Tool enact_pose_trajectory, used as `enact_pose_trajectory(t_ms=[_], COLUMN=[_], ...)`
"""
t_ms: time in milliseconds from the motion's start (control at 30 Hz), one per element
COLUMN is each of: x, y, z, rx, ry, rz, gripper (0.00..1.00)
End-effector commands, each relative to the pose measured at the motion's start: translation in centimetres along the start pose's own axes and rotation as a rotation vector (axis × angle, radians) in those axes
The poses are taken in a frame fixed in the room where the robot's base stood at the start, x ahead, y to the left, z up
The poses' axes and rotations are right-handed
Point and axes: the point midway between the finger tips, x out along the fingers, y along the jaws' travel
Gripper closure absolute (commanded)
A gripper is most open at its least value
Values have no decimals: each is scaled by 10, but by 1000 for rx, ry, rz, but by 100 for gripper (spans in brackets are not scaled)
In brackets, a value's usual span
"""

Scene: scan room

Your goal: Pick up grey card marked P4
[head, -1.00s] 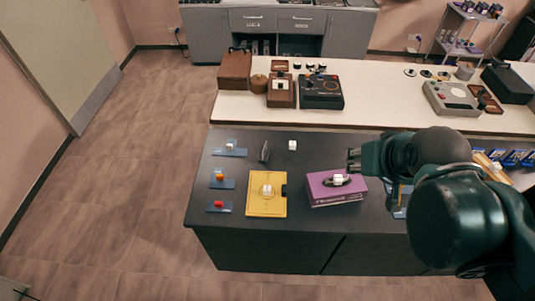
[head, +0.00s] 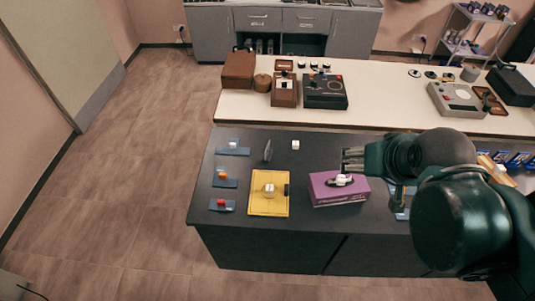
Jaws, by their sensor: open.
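A small grey card (head: 267,150) stands upright, slightly tilted, on the dark counter between the blue cards and a white cube (head: 295,145). Its marking is too small to read, so I cannot tell whether it says P4. My gripper (head: 350,160) is open and empty, with its fingers pointing left, to the right of the grey card and apart from it. In the picture its fingers show just above the purple box (head: 339,196).
Blue cards (head: 232,151) with small blocks lie along the counter's left side. A yellow tray (head: 268,207) holds a white object. A white bench (head: 390,112) behind carries brown boxes and devices.

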Motion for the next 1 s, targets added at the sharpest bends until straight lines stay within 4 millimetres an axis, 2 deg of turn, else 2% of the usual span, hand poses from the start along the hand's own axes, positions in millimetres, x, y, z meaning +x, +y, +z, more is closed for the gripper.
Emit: enact_pose_trajectory(t_ms=[467, 1000], x=[3, 34], y=[-4, -32], z=[-7, -52], rx=[-29, -239], ry=[-13, -109], rz=[-5, -47], gripper=[40, 40])
